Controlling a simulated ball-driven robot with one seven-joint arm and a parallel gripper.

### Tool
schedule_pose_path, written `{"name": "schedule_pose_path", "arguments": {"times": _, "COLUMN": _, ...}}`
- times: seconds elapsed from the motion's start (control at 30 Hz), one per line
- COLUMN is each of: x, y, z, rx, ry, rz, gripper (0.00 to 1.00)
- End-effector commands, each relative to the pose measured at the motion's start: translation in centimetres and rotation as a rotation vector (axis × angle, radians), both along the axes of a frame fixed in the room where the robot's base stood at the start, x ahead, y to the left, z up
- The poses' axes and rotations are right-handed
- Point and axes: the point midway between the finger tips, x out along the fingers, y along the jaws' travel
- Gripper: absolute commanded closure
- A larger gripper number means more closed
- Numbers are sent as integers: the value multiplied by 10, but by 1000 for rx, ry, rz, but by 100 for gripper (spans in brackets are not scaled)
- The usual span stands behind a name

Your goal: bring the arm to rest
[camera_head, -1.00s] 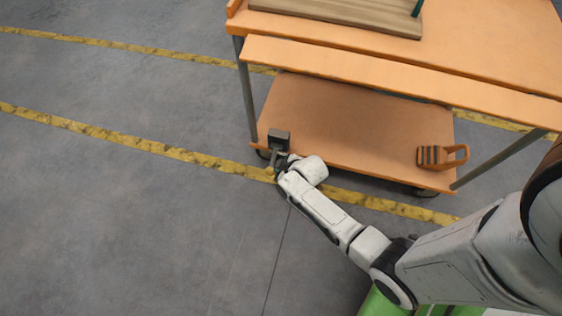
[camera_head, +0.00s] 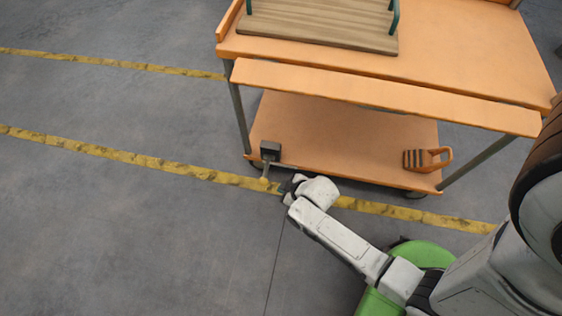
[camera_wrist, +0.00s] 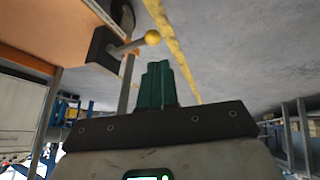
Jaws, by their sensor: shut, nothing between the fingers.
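My gripper (camera_wrist: 157,84) shows in the wrist view with its dark green fingers together and nothing between them. In the head view my gripper (camera_head: 286,187) is at the end of my stretched arm, just off the front left of the cart's lower shelf. The wrist covers most of it there. A dark box (camera_head: 270,148) with a short lever and a yellow ball (camera_head: 264,180) sits at that shelf corner. In the wrist view the yellow ball (camera_wrist: 152,37) is above my fingertips, with a visible gap between them.
The orange cart (camera_head: 390,92) stands in front, with a wooden board (camera_head: 320,33) with green handles on top. An orange and dark object (camera_head: 427,159) lies on the lower shelf's right. Grey floor (camera_head: 130,240) with yellow lines is clear at left.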

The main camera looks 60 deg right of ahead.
Motion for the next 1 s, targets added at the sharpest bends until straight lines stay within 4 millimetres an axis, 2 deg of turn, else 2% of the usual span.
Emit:
{"name": "schedule_pose_path", "arguments": {"times": 0.33, "x": 0, "y": 0, "z": 0, "rx": 0, "ry": 0, "rz": 0, "gripper": 100}}
{"name": "schedule_pose_path", "arguments": {"times": 0.47, "x": 0, "y": 3, "z": 13, "rx": 19, "ry": 31, "rz": -7, "gripper": 100}}
{"name": "schedule_pose_path", "arguments": {"times": 0.57, "x": -6, "y": 10, "z": 35, "rx": 53, "ry": 93, "rz": -24, "gripper": 100}}
{"name": "schedule_pose_path", "arguments": {"times": 0.67, "x": -16, "y": 18, "z": 66, "rx": 90, "ry": 177, "rz": -55, "gripper": 100}}
{"name": "schedule_pose_path", "arguments": {"times": 0.8, "x": -39, "y": 26, "z": 107, "rx": 125, "ry": 291, "rz": -102, "gripper": 100}}
{"name": "schedule_pose_path", "arguments": {"times": 1.0, "x": -71, "y": 35, "z": 156, "rx": 147, "ry": 413, "rz": -163, "gripper": 100}}
